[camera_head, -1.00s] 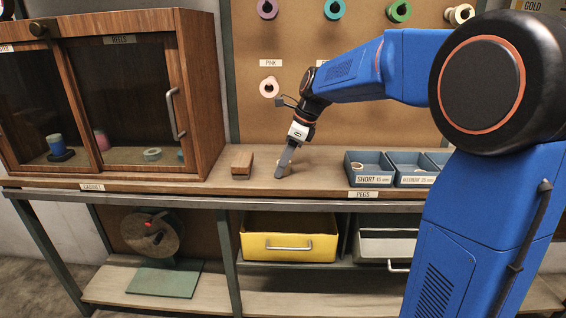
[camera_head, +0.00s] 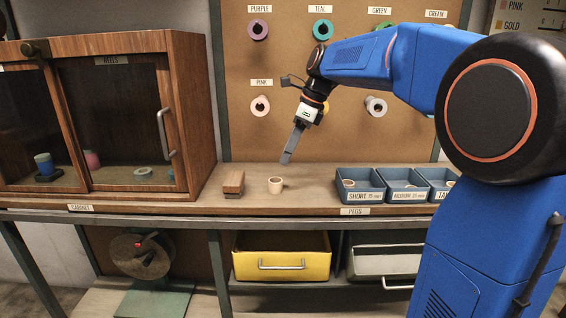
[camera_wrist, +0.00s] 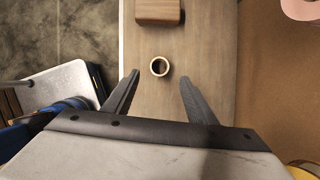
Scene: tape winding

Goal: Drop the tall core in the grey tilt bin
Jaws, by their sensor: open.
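A pale tan, hollow core (camera_head: 275,186) stands upright on the bench top, to the right of a wooden block. It also shows end-on in the wrist view (camera_wrist: 152,69). My gripper (camera_head: 286,160) is open and empty above the core, apart from it. In the wrist view my spread fingers (camera_wrist: 159,77) appear on either side below the core. The grey tilt bin (camera_head: 386,265) sits under the bench, right of the yellow bin, with its upper opening showing and its right part hidden by my arm.
The wooden block (camera_head: 233,183) stands close left of the core. Blue-grey trays (camera_head: 362,185) marked short, medium and tall line the bench at right. The yellow bin (camera_head: 281,262) is below. A glass-fronted cabinet (camera_head: 120,125) stands at left; tape rolls hang on the pegboard (camera_head: 290,70).

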